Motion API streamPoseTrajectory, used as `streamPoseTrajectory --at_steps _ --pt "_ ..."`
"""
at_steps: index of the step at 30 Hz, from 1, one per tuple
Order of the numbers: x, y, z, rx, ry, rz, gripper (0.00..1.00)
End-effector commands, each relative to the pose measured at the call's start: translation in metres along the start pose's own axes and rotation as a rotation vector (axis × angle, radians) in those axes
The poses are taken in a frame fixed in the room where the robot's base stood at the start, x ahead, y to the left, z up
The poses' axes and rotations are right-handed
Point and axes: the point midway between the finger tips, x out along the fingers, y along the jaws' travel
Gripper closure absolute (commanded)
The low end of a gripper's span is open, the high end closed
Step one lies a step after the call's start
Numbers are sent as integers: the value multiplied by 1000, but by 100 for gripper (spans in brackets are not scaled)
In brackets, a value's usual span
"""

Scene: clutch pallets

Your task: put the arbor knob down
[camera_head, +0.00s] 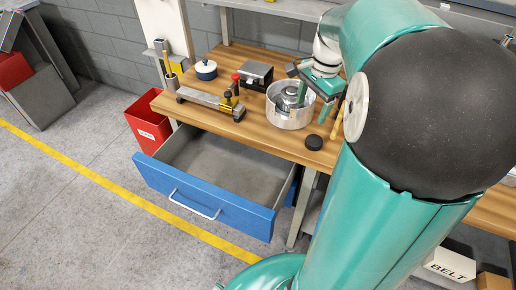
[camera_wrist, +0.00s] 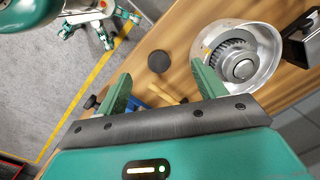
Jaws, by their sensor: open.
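A round black piece that looks like the arbor knob (camera_head: 314,142) sits on the wooden bench near its front edge. It also shows as a dark disc in the wrist view (camera_wrist: 158,61), beyond my fingertips and apart from them. My gripper (camera_head: 314,103) is above the bench, beside and partly over the metal pot (camera_head: 289,118). In the wrist view my gripper (camera_wrist: 163,84) has its two green fingers spread wide, with nothing held between them. The pot (camera_wrist: 262,75) holds a toothed round metal part (camera_wrist: 240,61).
A blue drawer (camera_head: 205,197) stands open and looks empty below the bench (camera_head: 262,133). A red bin (camera_head: 147,122) is at left. Wooden sticks (camera_wrist: 166,93) lie under my gripper.

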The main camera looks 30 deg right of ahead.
Motion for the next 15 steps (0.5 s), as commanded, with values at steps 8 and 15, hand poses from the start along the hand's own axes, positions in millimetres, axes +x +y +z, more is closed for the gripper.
streamPoseTrajectory --at_steps 8,15 --pt "-29 18 130 -658 145 -124 30" --pt "-28 59 211 -1196 294 -216 30"
